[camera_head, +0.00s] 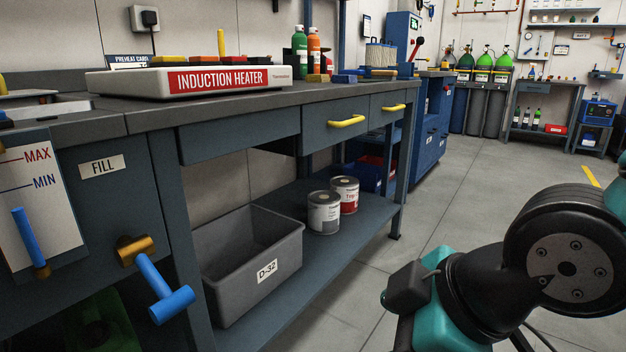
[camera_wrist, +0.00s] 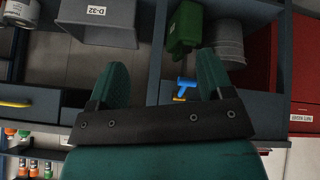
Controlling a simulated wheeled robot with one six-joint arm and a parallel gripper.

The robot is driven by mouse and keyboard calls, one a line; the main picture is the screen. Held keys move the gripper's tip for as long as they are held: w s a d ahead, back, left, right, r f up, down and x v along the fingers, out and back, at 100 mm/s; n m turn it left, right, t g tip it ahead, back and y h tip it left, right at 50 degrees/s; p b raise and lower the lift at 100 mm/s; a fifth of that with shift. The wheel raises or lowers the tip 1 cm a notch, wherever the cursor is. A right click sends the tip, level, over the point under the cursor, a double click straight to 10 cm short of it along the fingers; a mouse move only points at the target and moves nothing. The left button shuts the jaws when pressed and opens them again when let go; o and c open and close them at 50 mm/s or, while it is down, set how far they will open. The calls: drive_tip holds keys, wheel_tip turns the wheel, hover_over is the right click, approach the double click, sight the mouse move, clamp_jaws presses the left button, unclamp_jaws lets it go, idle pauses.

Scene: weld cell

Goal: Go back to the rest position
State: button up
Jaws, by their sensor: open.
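My gripper (camera_wrist: 160,75) shows in the wrist view with its two teal fingers spread wide and nothing between them. The wrist view is upside down relative to the room. Beyond the fingers are the front of the workbench and a blue valve handle (camera_wrist: 184,88), which appears near the right finger, apart from it as far as I can tell. In the head view, part of my teal and black arm fills the lower right, over the floor in front of the bench. The fingers cannot be made out there.
The workbench (camera_head: 220,116) runs along the left, with an induction heater (camera_head: 190,79) on top. A grey D-32 bin (camera_head: 236,275) and two cans (camera_head: 323,213) stand on its lower shelf. The blue-handled valve (camera_head: 160,290) sticks out at lower left. Open floor (camera_head: 470,190) lies right.

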drive_tip(key=s+d+r+m+g+h+p, duration=0.1)
drive_tip(key=s+d+r+m+g+p, duration=0.3)
drive_tip(key=d+m, duration=0.35)
wheel_tip(320, 180, up, 37)
drive_tip(key=p, duration=3.6)
drive_tip(key=shift+s+a, duration=0.2)
drive_tip(key=shift+s, duration=0.05)
drive_tip(key=shift+r, duration=0.1)
drive_tip(key=shift+a, duration=0.1)
